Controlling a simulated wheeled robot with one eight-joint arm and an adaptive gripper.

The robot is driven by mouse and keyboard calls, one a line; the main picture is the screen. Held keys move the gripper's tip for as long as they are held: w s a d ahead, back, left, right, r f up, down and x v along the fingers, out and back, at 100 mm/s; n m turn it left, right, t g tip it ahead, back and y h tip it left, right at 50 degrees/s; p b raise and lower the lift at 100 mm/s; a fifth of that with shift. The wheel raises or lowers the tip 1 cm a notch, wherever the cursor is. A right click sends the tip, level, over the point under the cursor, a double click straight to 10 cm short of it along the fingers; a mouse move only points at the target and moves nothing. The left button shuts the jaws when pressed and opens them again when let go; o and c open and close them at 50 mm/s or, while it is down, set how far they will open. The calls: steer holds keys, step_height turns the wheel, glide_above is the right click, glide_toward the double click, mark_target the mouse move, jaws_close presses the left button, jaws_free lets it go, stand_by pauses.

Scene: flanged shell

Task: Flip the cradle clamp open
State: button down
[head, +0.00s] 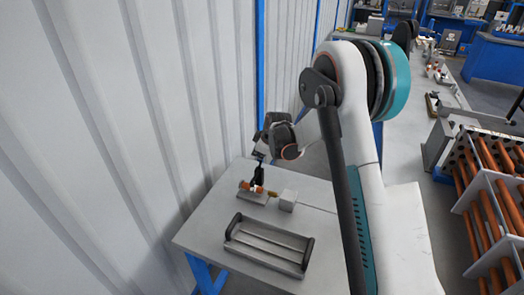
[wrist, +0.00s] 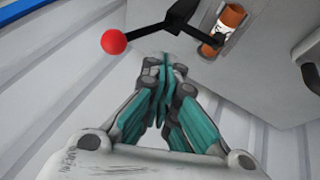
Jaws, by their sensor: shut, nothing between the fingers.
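The clamp shows in the wrist view as a black bent lever (wrist: 178,17) with a red ball knob (wrist: 113,41) at its end. The lever's other end meets an orange-brown cylinder (wrist: 228,20) in a grey cradle. In the head view the cradle (head: 252,197) with orange parts sits on the table's far part, the clamp too small to make out. My gripper (wrist: 165,66) has its teal fingers shut and empty, below and right of the knob in the wrist picture. In the head view my gripper (head: 259,178) is just above the cradle, partly overlapping it. Contact cannot be told.
A pale block (head: 288,200) stands right of the cradle. A grey tray (head: 268,258) with dark ends lies nearer on the table (head: 200,232). A ribbed white wall (head: 130,120) rises close on the left. A rack of orange rods (head: 490,200) stands at right.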

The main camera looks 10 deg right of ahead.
steer(key=shift+w+d+f+b, duration=0.1)
steer(key=shift+w+d+f, duration=0.25)
steer(key=shift+w, duration=0.3)
steer(key=shift+w+d+f+b, duration=0.1)
steer(key=shift+w+f, duration=0.3)
steer(key=shift+w, duration=0.2)
steer(key=shift+w+d+f+b, duration=0.1)
steer(key=shift+w+d+f, duration=0.25)
steer(key=shift+w, duration=0.3)
steer(key=shift+a, duration=0.1)
steer(key=shift+w+d+g, duration=0.2)
steer(key=shift+w+g, duration=0.05)
steer(key=shift+g, duration=0.05)
